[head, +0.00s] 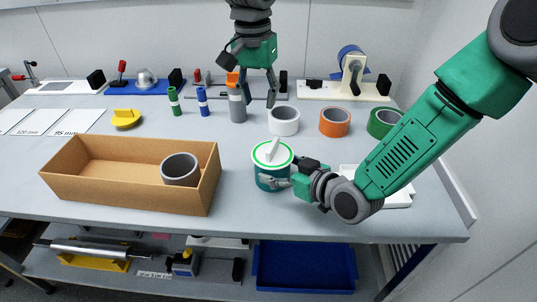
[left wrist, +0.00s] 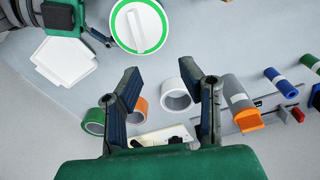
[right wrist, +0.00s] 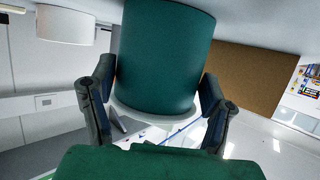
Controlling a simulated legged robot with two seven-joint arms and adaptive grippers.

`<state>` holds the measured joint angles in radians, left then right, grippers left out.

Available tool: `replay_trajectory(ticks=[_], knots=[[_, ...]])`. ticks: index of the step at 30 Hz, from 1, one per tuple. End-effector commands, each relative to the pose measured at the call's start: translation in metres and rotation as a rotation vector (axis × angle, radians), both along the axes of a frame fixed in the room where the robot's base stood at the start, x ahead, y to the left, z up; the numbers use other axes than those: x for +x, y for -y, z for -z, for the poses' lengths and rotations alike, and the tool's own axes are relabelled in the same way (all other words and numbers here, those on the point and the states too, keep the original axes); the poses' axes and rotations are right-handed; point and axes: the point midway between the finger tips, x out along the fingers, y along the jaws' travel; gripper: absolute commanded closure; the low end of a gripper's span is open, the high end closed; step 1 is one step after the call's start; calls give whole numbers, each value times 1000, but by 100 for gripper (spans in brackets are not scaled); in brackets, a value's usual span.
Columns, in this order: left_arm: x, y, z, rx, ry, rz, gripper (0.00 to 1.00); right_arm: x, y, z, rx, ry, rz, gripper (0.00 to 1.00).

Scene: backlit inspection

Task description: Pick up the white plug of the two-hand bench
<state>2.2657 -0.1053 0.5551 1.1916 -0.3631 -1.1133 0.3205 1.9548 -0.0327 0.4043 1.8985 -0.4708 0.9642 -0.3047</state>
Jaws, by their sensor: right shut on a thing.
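The white plug (head: 272,151) has a raised bar handle and sits in the green-ringed top of a teal canister (head: 268,172) on the bench. The plug also shows from above in the left wrist view (left wrist: 140,28). My right gripper (head: 277,182) is shut on the canister's side, and the right wrist view shows the canister (right wrist: 165,55) between its fingers (right wrist: 160,105). My left gripper (head: 258,103) is open and empty, pointing down behind and above the plug. In the left wrist view its fingers (left wrist: 162,80) are apart, with the plug beyond them.
A cardboard box (head: 120,185) holding a grey ring (head: 180,168) stands left of the canister. White (head: 284,121), orange (head: 335,122) and green (head: 383,123) rolls stand behind it to the right. A grey cylinder (head: 237,107) stands near my left gripper. A white tray (head: 397,199) lies at right.

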Motion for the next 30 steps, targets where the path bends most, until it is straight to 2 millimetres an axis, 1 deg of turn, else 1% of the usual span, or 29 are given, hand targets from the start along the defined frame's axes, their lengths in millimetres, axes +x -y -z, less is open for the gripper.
replay_trajectory(ticks=[1, 3, 5, 12, 15, 20, 27, 30], knots=[[-8, 9, -3, 13, -8, 20, 66, 0, 1, 1, -1, -3, 0, 64], [-14, 16, -2, 25, -18, 36, 66, 0, 0, 1, -1, -2, 0, 64], [-17, 18, 4, 30, -24, 43, 66, 0, 0, 1, -1, -2, 0, 64], [-18, 19, 45, 29, -25, 42, 66, 0, 0, 1, -1, -1, 0, 64], [-18, 19, 57, 30, -23, 42, 66, 0, 0, 1, 0, -1, 0, 64], [-19, 19, 67, 30, -23, 42, 66, 0, 0, 0, -1, -1, 0, 64], [-24, 21, 102, 29, -24, 42, 66, 0, 0, 0, -1, -1, 0, 64], [-24, 21, 111, 28, -23, 41, 66, 0, 0, 0, 0, 0, 0, 64]])
